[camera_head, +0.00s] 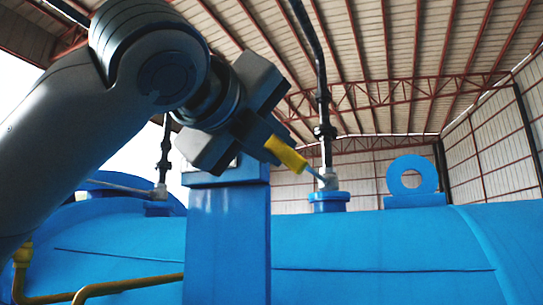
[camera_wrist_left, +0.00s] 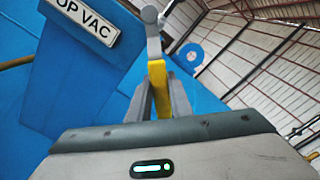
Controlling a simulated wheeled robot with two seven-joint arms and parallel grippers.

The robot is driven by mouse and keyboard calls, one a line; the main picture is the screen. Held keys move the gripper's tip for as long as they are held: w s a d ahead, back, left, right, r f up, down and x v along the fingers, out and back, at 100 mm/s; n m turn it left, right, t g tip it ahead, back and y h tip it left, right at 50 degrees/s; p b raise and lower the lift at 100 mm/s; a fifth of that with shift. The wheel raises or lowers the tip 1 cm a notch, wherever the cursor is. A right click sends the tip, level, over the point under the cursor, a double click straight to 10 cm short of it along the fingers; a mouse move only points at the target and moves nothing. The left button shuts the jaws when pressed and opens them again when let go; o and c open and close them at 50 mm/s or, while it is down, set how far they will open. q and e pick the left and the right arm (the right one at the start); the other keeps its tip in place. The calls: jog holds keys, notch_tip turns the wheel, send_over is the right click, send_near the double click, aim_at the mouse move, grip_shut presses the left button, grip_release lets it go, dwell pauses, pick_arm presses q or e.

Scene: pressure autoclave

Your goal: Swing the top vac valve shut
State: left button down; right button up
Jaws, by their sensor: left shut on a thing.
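The top vac valve has a yellow lever handle (camera_head: 286,154) that slants down to the right toward a grey valve body (camera_head: 328,180) on a blue flange. My left gripper (camera_head: 268,146) is shut on the yellow handle. In the left wrist view the yellow handle (camera_wrist_left: 159,88) sits between the two fingers (camera_wrist_left: 158,100), with its grey stem (camera_wrist_left: 151,25) running up beyond it. A label plate reading "OP VAC" (camera_wrist_left: 82,18), its start cut off, is on the blue post at the upper left. My right gripper is in neither view.
A blue post (camera_head: 228,240) stands just below my left gripper. The blue autoclave vessel (camera_head: 390,250) fills the lower part. A second valve stem (camera_head: 162,165) stands to the left. A lifting eye (camera_head: 411,180) is at right. Yellow pipe (camera_head: 130,286) runs at lower left.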

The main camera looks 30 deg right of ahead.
pick_arm(q)
jog(key=shift+s+d+r+n, duration=0.2)
jog(key=shift+r+n, duration=0.15)
jog(key=shift+n, duration=0.15)
jog(key=shift+s+d+r+n, duration=0.2)
jog(key=shift+r+n, duration=0.15)
jog(key=shift+n, duration=0.15)
jog(key=shift+s+d+r+n, duration=0.15)
jog(key=shift+s+r+n, duration=0.1)
jog(key=shift+r+n, duration=0.55)
jog(key=shift+s+d+r+n, duration=0.2)
jog(key=shift+r+n, duration=0.35)
jog(key=shift+n, duration=0.45)
jog(key=shift+r+n, duration=1.25)
jog(key=shift+n, duration=0.35)
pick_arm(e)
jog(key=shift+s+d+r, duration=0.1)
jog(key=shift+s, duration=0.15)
pick_arm(q)
jog(key=c, duration=1.6)
grip_release()
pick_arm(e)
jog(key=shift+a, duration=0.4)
pick_arm(q)
jog(key=shift+s, duration=0.1)
